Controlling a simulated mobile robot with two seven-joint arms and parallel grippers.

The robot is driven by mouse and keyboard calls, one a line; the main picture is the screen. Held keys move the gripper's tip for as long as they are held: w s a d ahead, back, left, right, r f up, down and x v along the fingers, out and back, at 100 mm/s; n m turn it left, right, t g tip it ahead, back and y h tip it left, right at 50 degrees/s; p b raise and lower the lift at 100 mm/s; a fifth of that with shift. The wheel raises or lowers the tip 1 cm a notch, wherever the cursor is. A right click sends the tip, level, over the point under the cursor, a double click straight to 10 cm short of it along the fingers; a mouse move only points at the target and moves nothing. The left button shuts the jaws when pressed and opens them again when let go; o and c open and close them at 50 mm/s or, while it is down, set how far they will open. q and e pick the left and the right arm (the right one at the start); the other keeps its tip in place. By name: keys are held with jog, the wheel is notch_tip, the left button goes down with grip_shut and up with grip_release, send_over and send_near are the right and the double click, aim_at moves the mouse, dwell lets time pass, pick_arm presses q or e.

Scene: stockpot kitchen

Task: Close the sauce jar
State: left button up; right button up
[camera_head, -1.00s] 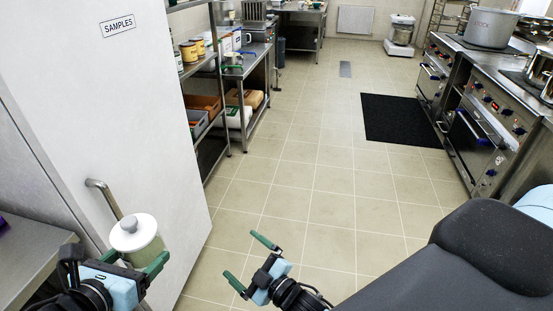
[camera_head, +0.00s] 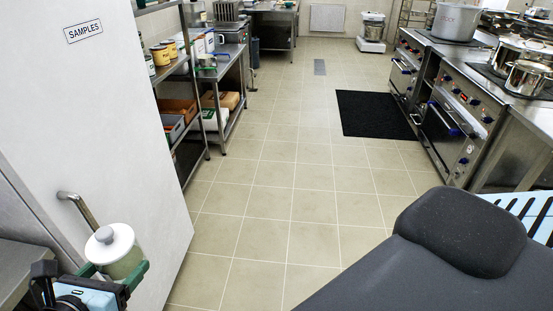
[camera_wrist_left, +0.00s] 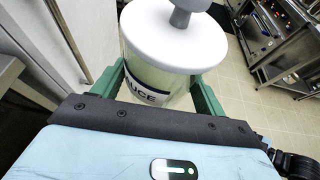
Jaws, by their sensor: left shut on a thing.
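The sauce jar (camera_head: 122,262) is a pale greenish, see-through jar with a dark-edged label, of which "UCE" shows in the left wrist view (camera_wrist_left: 150,92). Its white lid (camera_head: 109,243) with a knob sits on top; the lid's grey knob and broad white disc (camera_wrist_left: 178,42) also show in the left wrist view. Whether the lid is fully seated I cannot tell. My left gripper (camera_head: 118,272) is shut on the jar, with green fingers on both sides of its body, and holds it upright. My right gripper is out of the head view.
A white door marked "SAMPLES" (camera_head: 85,120) with a metal handle (camera_head: 78,208) stands close beside the jar. Steel shelves (camera_head: 190,150) with cans and boxes are beyond it. Stoves with pots (camera_head: 455,20) line the right. The tiled floor (camera_head: 290,200) between is clear, with a black mat (camera_head: 378,114).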

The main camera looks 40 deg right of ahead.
pick_arm(q)
jog(key=shift+r, duration=0.2)
jog(key=w+a+r+n+t+y, duration=0.1)
jog(key=a+n+y, duration=0.3)
jog(key=a, duration=0.4)
jog(key=w+a+n+t+y, duration=0.1)
jog(key=a+n+y, duration=0.3)
jog(key=a, duration=0.4)
jog(key=shift+r+t+y, duration=0.3)
jog(key=shift+r+t, duration=0.1)
jog(key=shift+t, duration=0.3)
